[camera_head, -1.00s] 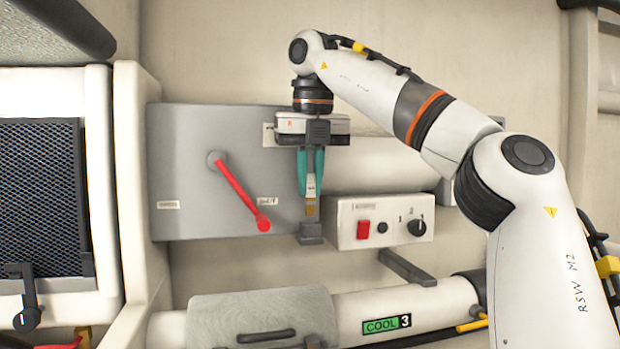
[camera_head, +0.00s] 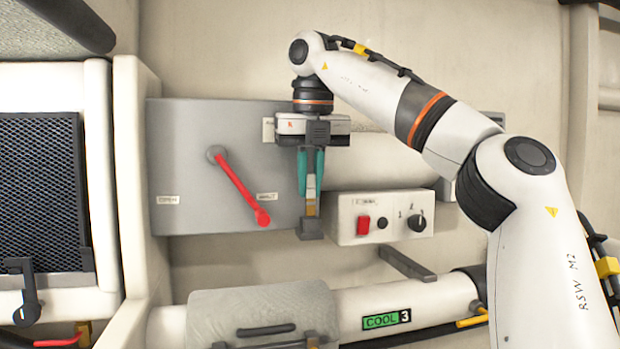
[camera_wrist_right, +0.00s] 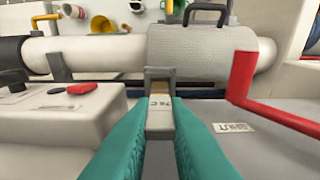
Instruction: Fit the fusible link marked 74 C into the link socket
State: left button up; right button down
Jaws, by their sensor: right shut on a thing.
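My right gripper (camera_head: 312,188), with teal fingers, points down and is shut on the fusible link (camera_head: 311,195). The link is a slim pale plate with a brass-coloured end, and its partly readable marking, "74 C", shows in the right wrist view (camera_wrist_right: 159,112). The link socket (camera_head: 310,230) is a dark grey bracket right below the link. In the right wrist view the socket (camera_wrist_right: 160,72) frames the link's far end. The link is lined up with it, but I cannot tell how deep the end sits. My left gripper is out of view.
A grey panel with a red lever (camera_head: 238,185) is left of the gripper. A white switch box (camera_head: 381,218) with a red switch and black knob stands close on the right. A white pipe (camera_head: 365,312) with a grey wrap runs below.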

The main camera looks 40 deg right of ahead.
aim_at(310, 175)
jog(key=shift+f+b, duration=0.9)
jog(key=shift+f, duration=0.35)
jog(key=c, duration=1.3)
grip_release()
jog(key=shift+c, duration=0.2)
jog(key=shift+r, duration=0.15)
jog(key=r+p, duration=0.1)
jog(key=r, duration=0.1)
jog(key=r+p, duration=0.1)
jog(key=r, duration=0.2)
jog(key=s+r+p, duration=0.1)
jog(key=r+p, duration=0.1)
jog(key=shift+a+r, duration=0.15)
jog(key=shift+a, duration=0.25)
jog(key=shift+d, duration=0.1)
